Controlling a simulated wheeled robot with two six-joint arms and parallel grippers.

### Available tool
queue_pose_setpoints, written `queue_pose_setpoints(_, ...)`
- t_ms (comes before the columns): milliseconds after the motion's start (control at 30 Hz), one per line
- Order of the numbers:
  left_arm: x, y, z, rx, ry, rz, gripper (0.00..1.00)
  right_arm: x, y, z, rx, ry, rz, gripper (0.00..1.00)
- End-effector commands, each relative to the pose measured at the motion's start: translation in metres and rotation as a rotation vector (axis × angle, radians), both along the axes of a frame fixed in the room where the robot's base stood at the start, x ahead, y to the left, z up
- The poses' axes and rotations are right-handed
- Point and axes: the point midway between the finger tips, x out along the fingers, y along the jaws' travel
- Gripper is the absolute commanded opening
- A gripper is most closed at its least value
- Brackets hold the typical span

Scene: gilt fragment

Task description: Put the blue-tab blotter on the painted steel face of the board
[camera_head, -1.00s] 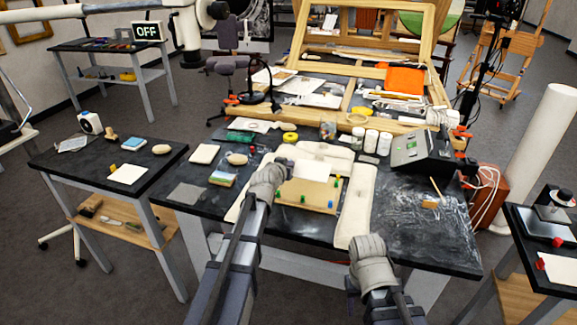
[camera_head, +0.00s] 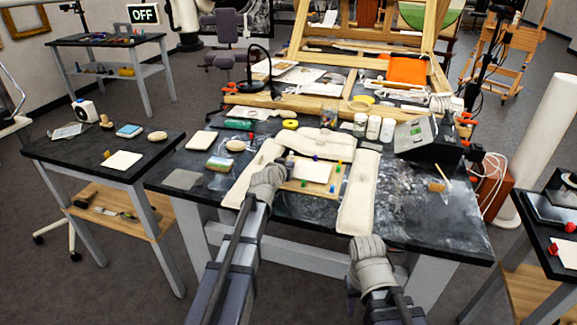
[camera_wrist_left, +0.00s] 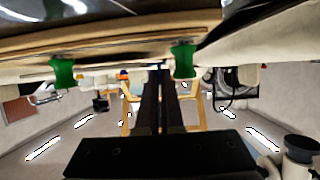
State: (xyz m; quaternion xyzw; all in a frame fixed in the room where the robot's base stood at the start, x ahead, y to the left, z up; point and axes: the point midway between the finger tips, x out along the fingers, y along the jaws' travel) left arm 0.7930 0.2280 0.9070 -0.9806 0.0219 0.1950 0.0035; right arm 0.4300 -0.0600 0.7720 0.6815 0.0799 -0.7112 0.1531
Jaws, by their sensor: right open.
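The blotter, a white sheet (camera_head: 312,172), is over the board (camera_head: 297,187) in the head view, touching or just above it. My left gripper (camera_head: 284,166) is at its left edge. In the left wrist view the gripper's dark fingers (camera_wrist_left: 159,70) are close together, with a speck of blue at their tips, apparently the blotter's tab. The board is tan, with small coloured pegs; two green pegs (camera_wrist_left: 183,60) show large in the wrist view. The painted face is mostly hidden by the sheet. My right gripper (camera_head: 366,243) is apart from everything, near the table's front edge; its fingers are hidden.
Pale padded cushions (camera_head: 358,195) lie around the board. Jars (camera_head: 373,128) and a grey device (camera_head: 420,135) stand behind and right. A sponge (camera_head: 220,165) and a pale block (camera_head: 201,140) lie left. The table's right front is mostly clear.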

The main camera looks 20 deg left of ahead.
Motion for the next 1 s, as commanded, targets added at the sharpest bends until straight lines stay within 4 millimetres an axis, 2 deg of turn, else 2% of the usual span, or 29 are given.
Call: queue_pose_setpoints(1000,0.0,0.0,-0.0088,0.0,0.0,0.0,0.0,0.0,0.0,-0.0089,0.0,0.0,0.0,0.5)
